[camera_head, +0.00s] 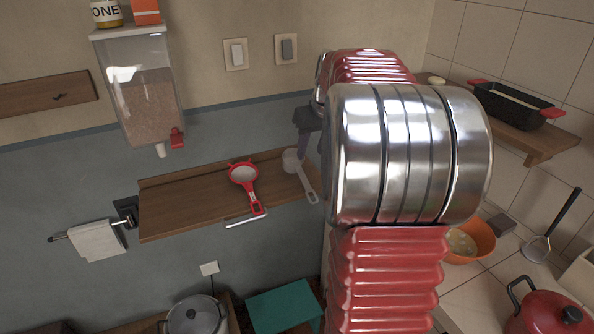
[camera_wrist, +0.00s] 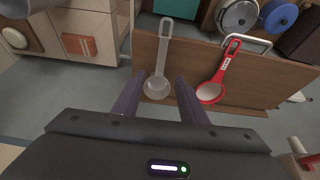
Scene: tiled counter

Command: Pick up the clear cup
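The clear cup (camera_head: 292,162) is a translucent scoop with a long pale handle. It lies on the right part of a wooden wall shelf (camera_head: 185,205), its handle pointing toward the front edge. In the wrist view the clear cup (camera_wrist: 156,88) shows in the gap between my two fingers, its handle pointing up in the picture. My gripper (camera_wrist: 159,80) is open, with nothing held. I cannot tell whether the fingertips reach down around the bowl or are still above it. In the head view my gripper (camera_head: 306,130) is a dark shape near the bowl, partly hidden by my arm.
A red-handled strainer (camera_head: 244,178) lies on the shelf beside the clear cup. A grain dispenser (camera_head: 145,95) hangs on the wall above the shelf's left part. A towel on a rail (camera_head: 95,240) is at lower left. A grey pot (camera_head: 195,315) stands below.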

